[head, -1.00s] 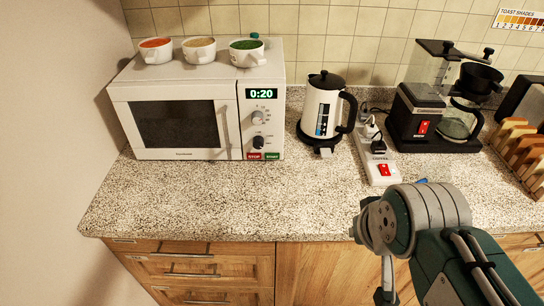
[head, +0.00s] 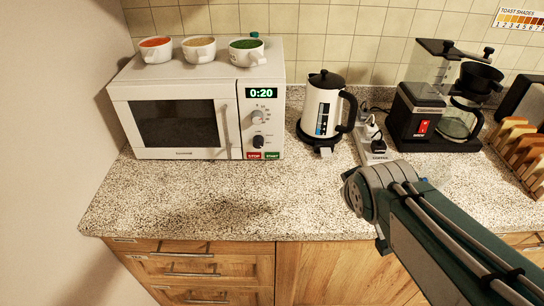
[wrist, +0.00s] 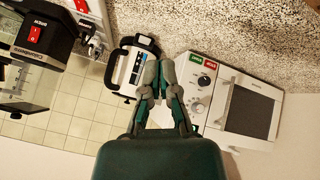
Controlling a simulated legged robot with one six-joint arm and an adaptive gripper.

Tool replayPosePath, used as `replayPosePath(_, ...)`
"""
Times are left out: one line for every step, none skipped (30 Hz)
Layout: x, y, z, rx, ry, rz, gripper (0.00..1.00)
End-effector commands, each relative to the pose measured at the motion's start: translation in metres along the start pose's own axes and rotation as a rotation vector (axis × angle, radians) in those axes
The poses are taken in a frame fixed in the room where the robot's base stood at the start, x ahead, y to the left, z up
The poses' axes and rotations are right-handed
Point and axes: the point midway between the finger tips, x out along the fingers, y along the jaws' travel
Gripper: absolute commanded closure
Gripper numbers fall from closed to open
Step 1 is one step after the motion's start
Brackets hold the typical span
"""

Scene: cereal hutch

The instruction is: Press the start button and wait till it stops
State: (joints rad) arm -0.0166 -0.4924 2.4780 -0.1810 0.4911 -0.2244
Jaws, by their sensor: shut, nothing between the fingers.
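The white microwave (head: 182,145) stands at the left of the counter, door shut, its display (head: 262,92) reading 0:20. At its panel's lower edge are the green START button (head: 272,155) and the red STOP button (head: 254,156). In the wrist view, tilted and roughly upside down, the START button (wrist: 195,60) lies just right of my gripper (wrist: 159,72), with the STOP button (wrist: 210,64) beyond. My fingers are shut and empty, apparently apart from the panel. In the head view my arm hides the fingers.
Several cups of food stand on the microwave, including one with green contents (head: 246,58). A kettle (head: 322,108), a power strip (head: 374,146) and a coffee maker (head: 436,120) stand to the right. The counter before the microwave (head: 190,200) is clear.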

Motion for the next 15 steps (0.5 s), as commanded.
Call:
replayPosePath(0.014, 0.001, -0.007, -0.065, 0.017, 0.007, 1.0)
replayPosePath(0.021, 0.001, -0.012, -0.107, 0.034, 0.013, 1.0)
replayPosePath(0.03, 0.001, -0.018, -0.161, 0.056, 0.02, 1.0)
replayPosePath(0.037, 0.001, -0.023, -0.202, 0.073, 0.024, 1.0)
replayPosePath(0.044, 0.001, -0.028, -0.242, 0.091, 0.028, 1.0)
replayPosePath(0.053, -0.001, -0.034, -0.297, 0.114, 0.032, 1.0)
replayPosePath(0.06, -0.002, -0.038, -0.34, 0.133, 0.035, 1.0)
replayPosePath(0.067, -0.004, -0.043, -0.379, 0.152, 0.036, 1.0)
replayPosePath(0.076, -0.007, -0.048, -0.434, 0.177, 0.037, 1.0)
replayPosePath(0.083, -0.01, -0.052, -0.475, 0.197, 0.037, 1.0)
replayPosePath(0.089, -0.013, -0.055, -0.515, 0.217, 0.036, 1.0)
replayPosePath(0.098, -0.017, -0.06, -0.57, 0.245, 0.035, 1.0)
replayPosePath(0.104, -0.021, -0.063, -0.608, 0.267, 0.033, 1.0)
replayPosePath(0.111, -0.025, -0.066, -0.647, 0.288, 0.03, 1.0)
replayPosePath(0.119, -0.031, -0.07, -0.699, 0.319, 0.026, 1.0)
